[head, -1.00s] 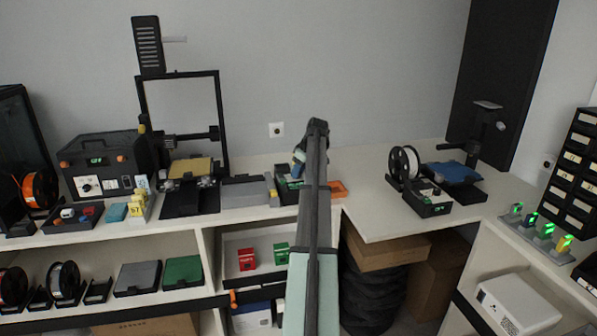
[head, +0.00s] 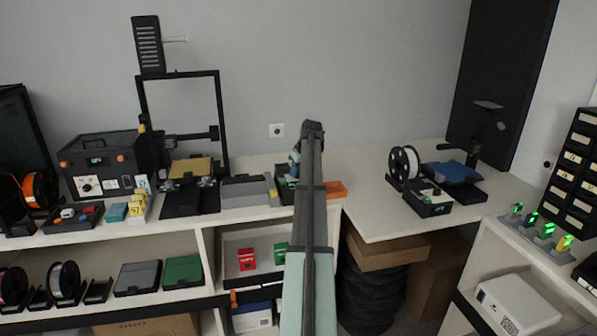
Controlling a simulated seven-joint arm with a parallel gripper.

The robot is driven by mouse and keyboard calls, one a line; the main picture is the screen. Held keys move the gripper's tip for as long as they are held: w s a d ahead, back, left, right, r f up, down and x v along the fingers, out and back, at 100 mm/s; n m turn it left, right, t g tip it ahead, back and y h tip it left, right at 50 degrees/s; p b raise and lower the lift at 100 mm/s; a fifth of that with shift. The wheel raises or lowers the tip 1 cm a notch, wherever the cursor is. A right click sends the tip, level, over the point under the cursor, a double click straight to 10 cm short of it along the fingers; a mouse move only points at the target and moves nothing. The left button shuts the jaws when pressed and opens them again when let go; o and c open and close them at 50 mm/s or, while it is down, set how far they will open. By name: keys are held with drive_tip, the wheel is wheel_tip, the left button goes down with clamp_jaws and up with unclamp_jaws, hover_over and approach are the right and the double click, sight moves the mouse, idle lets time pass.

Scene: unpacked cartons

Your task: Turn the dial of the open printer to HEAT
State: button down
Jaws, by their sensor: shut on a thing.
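The open-frame printer (head: 221,110) stands at the back left, with a yellow sheet (head: 191,168) on its bed. To its right, past a grey box, is a small dark control box (head: 287,197) with a green display. My gripper (head: 294,172) points down over this box, mostly behind my own arm. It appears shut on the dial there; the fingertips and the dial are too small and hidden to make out. The dial's marks, HEAT included, cannot be read.
An orange tray (head: 336,189) lies just right of my arm. A grey box (head: 246,190) stands close on the left. The counter between is clear.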

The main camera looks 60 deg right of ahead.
drive_tip(key=shift+a+m+g+h, duration=0.1)
drive_tip(key=shift+m+g+h, duration=0.45)
drive_tip(key=shift+m, duration=1.55)
drive_tip(key=c, duration=0.8)
unclamp_jaws()
drive_tip(key=v, duration=1.3)
drive_tip(key=shift+s+a+r, duration=0.15)
drive_tip(key=shift+a+r, duration=0.1)
drive_tip(key=shift+r, duration=0.1)
